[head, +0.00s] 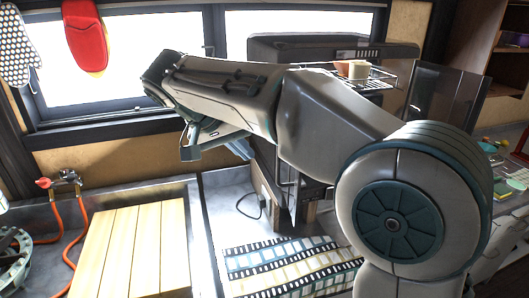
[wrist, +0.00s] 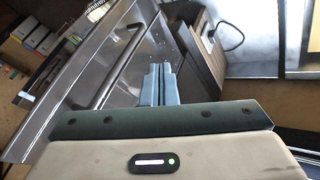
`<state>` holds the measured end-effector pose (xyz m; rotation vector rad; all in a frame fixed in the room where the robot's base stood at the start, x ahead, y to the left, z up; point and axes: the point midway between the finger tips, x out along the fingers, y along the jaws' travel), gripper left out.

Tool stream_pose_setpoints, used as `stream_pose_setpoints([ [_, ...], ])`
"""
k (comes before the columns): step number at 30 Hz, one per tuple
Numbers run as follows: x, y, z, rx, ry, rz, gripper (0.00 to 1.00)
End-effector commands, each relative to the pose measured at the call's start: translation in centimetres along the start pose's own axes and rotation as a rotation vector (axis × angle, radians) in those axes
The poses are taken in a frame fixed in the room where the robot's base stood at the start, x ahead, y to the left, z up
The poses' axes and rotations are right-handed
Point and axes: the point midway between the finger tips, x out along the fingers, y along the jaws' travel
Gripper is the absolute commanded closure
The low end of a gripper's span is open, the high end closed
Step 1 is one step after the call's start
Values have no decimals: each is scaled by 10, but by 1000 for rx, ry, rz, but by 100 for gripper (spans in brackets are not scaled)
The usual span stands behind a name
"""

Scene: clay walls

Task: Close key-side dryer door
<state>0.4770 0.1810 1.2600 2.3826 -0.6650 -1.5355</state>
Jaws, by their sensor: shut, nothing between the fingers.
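The dryer looks like the dark boxy appliance (head: 310,46) behind my arm in the head view, with most of its front hidden. A dark, glossy upright panel (head: 442,95), which looks like an open door, stands out at its right. In the wrist view, a grey metal door panel (wrist: 85,95) with long bar handles runs diagonally at the left. I cannot tell for sure which door is the key-side one. My gripper (head: 187,150) is shut and empty, to the left of the appliance. In the wrist view its fingertips (wrist: 160,68) lie just right of the panel; contact is unclear.
A slatted wooden board (head: 130,250) and a striped patterned mat (head: 285,265) lie on the counter below. A wire rack (head: 370,77) holding small blocks sits above. Red (head: 86,35) and dotted (head: 18,45) mitts hang by the window. Orange hoses run at the left.

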Motion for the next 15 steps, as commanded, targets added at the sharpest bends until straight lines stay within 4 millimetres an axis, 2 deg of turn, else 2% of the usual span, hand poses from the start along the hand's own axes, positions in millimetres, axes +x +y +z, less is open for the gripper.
stream_pose_setpoints([
  [1, 12, 2, 0, 1, -3, 4, 100],
  [3, 12, 13, -1, 5, 1, 2, 100],
  [9, 22, 29, 0, 1, 0, 1, 100],
  [15, 26, 36, 0, 1, 0, -1, 100],
])
